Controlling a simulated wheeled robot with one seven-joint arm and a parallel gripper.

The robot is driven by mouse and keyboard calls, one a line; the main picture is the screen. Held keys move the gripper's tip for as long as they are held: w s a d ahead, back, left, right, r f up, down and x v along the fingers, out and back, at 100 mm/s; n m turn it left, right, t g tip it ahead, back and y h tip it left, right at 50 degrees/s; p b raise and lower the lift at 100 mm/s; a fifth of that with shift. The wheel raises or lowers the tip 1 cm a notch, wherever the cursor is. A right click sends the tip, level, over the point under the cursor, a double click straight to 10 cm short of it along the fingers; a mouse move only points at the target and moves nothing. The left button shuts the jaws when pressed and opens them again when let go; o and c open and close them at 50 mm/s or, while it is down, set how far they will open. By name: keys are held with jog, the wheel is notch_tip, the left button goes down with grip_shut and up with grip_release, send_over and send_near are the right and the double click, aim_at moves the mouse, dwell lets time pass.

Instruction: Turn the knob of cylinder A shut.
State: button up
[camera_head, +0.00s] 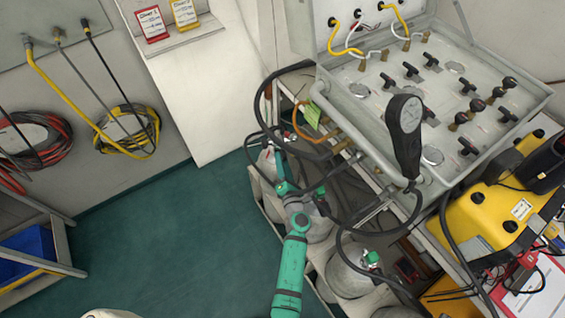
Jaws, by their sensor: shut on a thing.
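My teal arm reaches up from the bottom middle to the rack of grey gas cylinders beside the panel bench. My gripper (278,152) is small in the picture, at the top of the farthest grey cylinder (267,168). It is shut on that cylinder's knob, which the gripper and hoses mostly hide. A middle cylinder (321,230) stands partly behind my arm. A nearer cylinder (350,277) has a green knob (373,257) in plain view. I cannot read any letter on the cylinders, so which one is A does not show.
Black hoses loop close around my gripper and wrist. A grey valve panel (385,118) with a black gauge (404,125) stands on the bench to the right. A yellow case (495,212) is at far right. The green floor (180,235) at left is clear.

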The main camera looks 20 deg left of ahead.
dwell(0.4)
jog(key=o, duration=1)
jog(key=shift+o, duration=0.2)
jog(key=v, duration=1)
jog(key=shift+s+d, duration=0.3)
